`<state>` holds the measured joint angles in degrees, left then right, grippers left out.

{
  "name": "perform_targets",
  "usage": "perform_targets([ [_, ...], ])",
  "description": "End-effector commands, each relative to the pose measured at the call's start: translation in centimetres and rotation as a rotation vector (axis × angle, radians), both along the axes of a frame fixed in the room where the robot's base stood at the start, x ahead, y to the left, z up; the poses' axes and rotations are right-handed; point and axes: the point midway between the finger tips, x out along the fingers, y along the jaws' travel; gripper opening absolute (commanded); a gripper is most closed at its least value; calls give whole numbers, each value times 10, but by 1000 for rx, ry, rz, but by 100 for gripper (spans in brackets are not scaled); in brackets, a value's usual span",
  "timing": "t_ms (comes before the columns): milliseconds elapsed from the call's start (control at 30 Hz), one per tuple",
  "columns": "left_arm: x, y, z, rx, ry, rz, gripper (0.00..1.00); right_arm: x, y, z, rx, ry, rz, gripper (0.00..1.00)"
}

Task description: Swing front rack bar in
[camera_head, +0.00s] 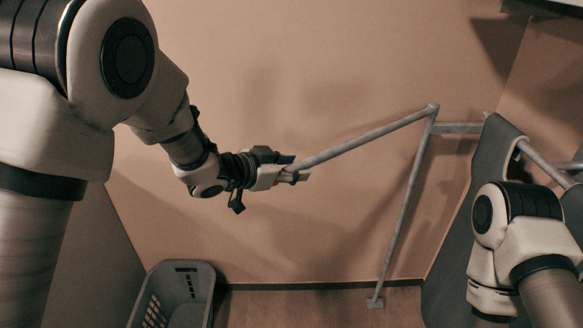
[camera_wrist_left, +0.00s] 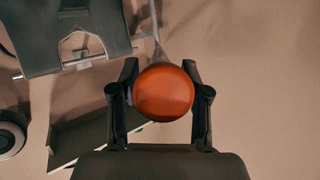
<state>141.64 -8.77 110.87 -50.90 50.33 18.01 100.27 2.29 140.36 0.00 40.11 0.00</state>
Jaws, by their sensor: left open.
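The front rack bar (camera_head: 362,138) is a grey tube. It slants from the top of a grey upright (camera_head: 406,206) down to the left, toward my left gripper (camera_head: 298,168). In the left wrist view, a round orange-red knob (camera_wrist_left: 163,92) lies between the fingers of my left gripper (camera_wrist_left: 160,66), with the bar running away behind it. The fingers are open, one on each side of the knob; whether either touches it I cannot tell. My right arm shows at the lower right of the head view, but its gripper is out of view.
A grey slotted basket (camera_head: 208,290) stands on the floor at the bottom left. A dark grey panel (camera_head: 487,160) hangs at the right by the rack, close to my right arm. The upright's foot (camera_head: 375,303) is on the floor. A bare tan wall (camera_head: 330,60) lies behind.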

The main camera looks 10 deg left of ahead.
Motion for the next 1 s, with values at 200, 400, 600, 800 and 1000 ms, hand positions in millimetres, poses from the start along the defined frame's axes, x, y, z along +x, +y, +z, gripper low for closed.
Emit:
perform_targets([
  [200,0,0,0,1,1,-1,51,0,0,0,0,0,0,47],
  [400,-10,10,6,0,1,1,51,0,0,0,0,0,0,47],
  [600,-44,40,26,-5,0,3,51,0,0,0,0,0,0,47],
  [800,-73,67,41,-3,-1,2,51,0,0,0,0,0,0,47],
  [1000,-82,74,45,1,0,-1,51,0,0,0,0,0,0,47],
])
